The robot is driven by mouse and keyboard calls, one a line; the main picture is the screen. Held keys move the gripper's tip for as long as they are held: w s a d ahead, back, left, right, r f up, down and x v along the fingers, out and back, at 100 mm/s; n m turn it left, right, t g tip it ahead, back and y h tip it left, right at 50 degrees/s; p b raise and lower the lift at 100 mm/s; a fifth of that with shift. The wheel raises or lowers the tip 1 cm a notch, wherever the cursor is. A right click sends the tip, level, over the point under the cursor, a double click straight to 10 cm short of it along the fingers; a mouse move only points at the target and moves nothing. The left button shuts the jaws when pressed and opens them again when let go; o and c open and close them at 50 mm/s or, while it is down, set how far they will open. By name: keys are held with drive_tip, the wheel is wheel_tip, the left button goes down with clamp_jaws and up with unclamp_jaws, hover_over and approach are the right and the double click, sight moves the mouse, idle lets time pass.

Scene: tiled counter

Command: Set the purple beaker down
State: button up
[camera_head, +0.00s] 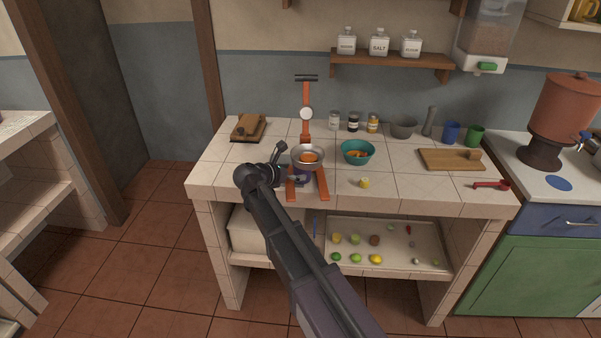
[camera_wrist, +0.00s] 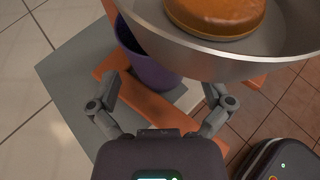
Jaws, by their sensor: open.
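The purple beaker (camera_wrist: 143,62) stands under a metal bowl in the wrist view, between the orange legs of a stand and partly hidden by the bowl. In the head view only a small purple patch (camera_head: 302,177) of it shows below the bowl. My gripper (camera_wrist: 163,90) is open, with one finger to each side in front of the beaker and a gap visible between them. In the head view my gripper (camera_head: 291,178) is at the front of the stand, low over the counter.
The orange stand (camera_head: 306,100) with a dial carries the metal bowl (camera_head: 308,150), which holds an orange-brown round item. A wooden board (camera_head: 452,160) lies farther right. Free tile lies left of the stand.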

sight(296, 169)
drive_tip(key=shift+b+x, duration=0.55)
drive_tip(key=shift+x, duration=1.35)
drive_tip(key=c, duration=1)
drive_tip(key=shift+r, duration=0.15)
drive_tip(key=shift+c, duration=0.3)
drive_tip(key=shift+r+p, duration=0.2)
drive_tip(key=shift+p, duration=0.2)
drive_tip(key=s+d, duration=0.3)
drive_tip(key=d, duration=0.1)
drive_tip(key=s+d, duration=0.4)
drive_tip(key=d, duration=0.1)
drive_tip(key=s+d, duration=0.4)
drive_tip(key=d, duration=0.1)
drive_tip(key=shift+s+d, duration=0.1)
drive_tip(key=shift+s, duration=0.05)
drive_tip(key=shift+c, duration=0.3)
